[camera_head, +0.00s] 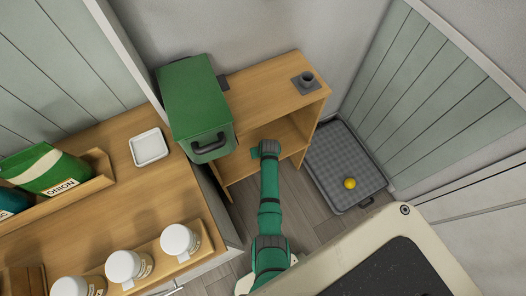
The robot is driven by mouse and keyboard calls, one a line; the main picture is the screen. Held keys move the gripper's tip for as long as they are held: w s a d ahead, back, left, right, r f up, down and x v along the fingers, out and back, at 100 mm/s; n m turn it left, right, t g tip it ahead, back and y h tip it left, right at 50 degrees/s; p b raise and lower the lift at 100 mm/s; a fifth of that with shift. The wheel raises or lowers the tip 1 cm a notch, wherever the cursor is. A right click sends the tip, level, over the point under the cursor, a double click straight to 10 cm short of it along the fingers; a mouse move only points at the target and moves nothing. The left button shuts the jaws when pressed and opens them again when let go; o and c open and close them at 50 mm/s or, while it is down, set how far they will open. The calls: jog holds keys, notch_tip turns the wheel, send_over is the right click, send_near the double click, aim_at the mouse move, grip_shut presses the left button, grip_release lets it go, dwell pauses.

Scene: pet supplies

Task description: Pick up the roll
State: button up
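My green arm reaches up from the bottom centre, and my gripper (258,153) is at the open front of a low wooden shelf (272,84). The fingers are small and dark in this view; I cannot tell whether they are open, shut or holding anything. No object is clearly recognisable as a roll. A small dark cylinder (307,78) stands on a dark square base on the shelf top, up and right of my gripper and apart from it; I cannot tell if it is the roll. The shelf's inside is partly hidden by its top and my arm.
A wooden counter holds a white dish (149,147), a green onion bag (50,170) and white-lidded jars (180,240). A grey tray (330,166) with a yellow ball (349,183) lies at right.

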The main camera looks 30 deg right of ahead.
jog(key=shift+w+f, duration=0.1)
jog(key=shift+f, duration=0.1)
jog(key=shift+c, duration=0.4)
grip_shut()
jog(key=shift+s+a, duration=0.1)
jog(key=shift+s, duration=1.65)
jog(key=shift+o, duration=0.2)
grip_release()
